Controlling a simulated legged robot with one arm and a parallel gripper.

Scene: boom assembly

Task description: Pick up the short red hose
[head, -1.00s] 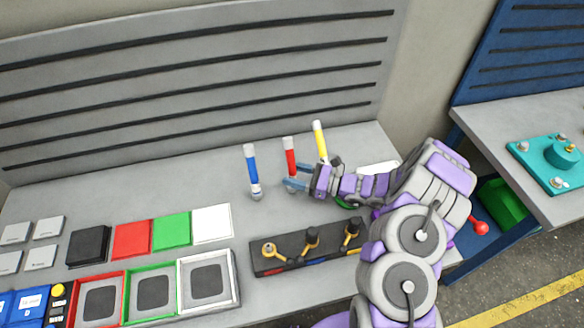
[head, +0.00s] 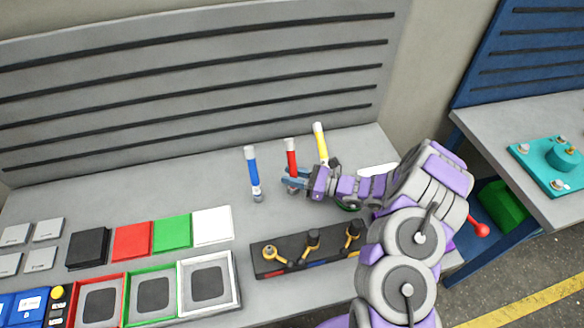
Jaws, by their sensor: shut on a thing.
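The short red hose (head: 291,160) stands upright on the grey table, with a white top end. My gripper (head: 290,181) is at its lower part, coming in from the right, with its blue fingers shut on it. The fingers hide part of the hose's lower end, so I cannot tell whether it still touches the table. A blue hose (head: 252,172) stands upright to the left. A taller yellow hose (head: 320,142) stands just behind and to the right, its lower part hidden by my gripper.
A black holder with yellow-ringed fittings (head: 290,264) lies in front of the hoses. Coloured square plates (head: 131,241) and framed pads (head: 152,291) lie to the left. The slatted back panel (head: 200,80) rises behind.

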